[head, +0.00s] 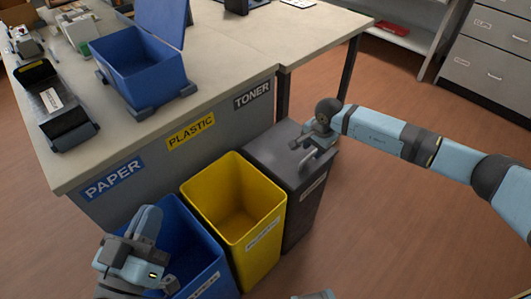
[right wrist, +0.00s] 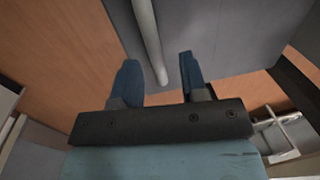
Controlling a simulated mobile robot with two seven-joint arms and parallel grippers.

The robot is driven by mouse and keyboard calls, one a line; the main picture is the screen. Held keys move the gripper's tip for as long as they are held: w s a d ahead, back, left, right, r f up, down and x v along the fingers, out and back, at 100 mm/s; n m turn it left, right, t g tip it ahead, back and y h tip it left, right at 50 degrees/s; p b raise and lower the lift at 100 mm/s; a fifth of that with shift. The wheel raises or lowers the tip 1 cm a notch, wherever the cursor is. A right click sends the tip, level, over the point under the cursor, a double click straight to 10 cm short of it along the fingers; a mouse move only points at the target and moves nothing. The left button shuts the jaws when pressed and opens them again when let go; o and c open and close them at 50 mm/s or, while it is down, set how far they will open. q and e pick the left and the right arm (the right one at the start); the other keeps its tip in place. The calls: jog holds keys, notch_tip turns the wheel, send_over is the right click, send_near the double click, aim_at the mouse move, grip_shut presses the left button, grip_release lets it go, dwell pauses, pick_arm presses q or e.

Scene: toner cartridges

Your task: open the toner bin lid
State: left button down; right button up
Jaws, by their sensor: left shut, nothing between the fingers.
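The toner bin (head: 305,207) is dark grey and stands at the right end of the bin row, under the TONER label (head: 252,94). Its lid (head: 268,153) looks shut, with a grey bar handle (head: 318,160) on top. My right gripper (head: 312,143) is at the lid by the handle and hides part of it. In the right wrist view the fingers (right wrist: 158,82) are apart, with the light grey handle bar (right wrist: 147,35) between them and gaps visible beside it. My left gripper (head: 147,213) is shut and empty above the blue bin.
The yellow bin (head: 235,195) and blue bin (head: 205,255) are open, left of the toner bin. The table (head: 235,65) behind holds a blue box (head: 145,75) and a black tray (head: 60,105). Drawers (head: 490,60) stand at back right. Floor right of the bins is clear.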

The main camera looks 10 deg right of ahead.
jog(key=shift+s+d+f+t, duration=0.15)
jog(key=shift+f, duration=0.3)
jog(key=shift+s+d+f+t, duration=0.1)
jog(key=shift+f+t, duration=0.05)
jog(key=shift+f, duration=0.25)
notch_tip(320, 180, up, 14)
jog(key=s+d+p, duration=0.1)
jog(key=s+p, duration=0.1)
pick_arm(q)
notch_tip(320, 180, up, 8)
jog(key=p, duration=0.6)
jog(key=shift+a, duration=0.45)
pick_arm(e)
jog(key=s+a+r+m+y, duration=0.1)
jog(key=s+a+y, duration=0.1)
jog(key=a, duration=0.3)
jog(key=s+a+r+m+g+y, duration=0.1)
jog(key=s+a+m+y, duration=0.1)
jog(key=a, duration=0.4)
jog(key=s+a+r+m+y, duration=0.1)
jog(key=s+a+m+y, duration=0.1)
jog(key=s+a+y, duration=0.2)
jog(key=shift+a+y, duration=0.8)
jog(key=shift+a, duration=0.35)
pick_arm(q)
jog(key=shift+f, duration=0.15)
pick_arm(e)
jog(key=shift+s+g, duration=0.15)
jog(key=shift+g, duration=0.15)
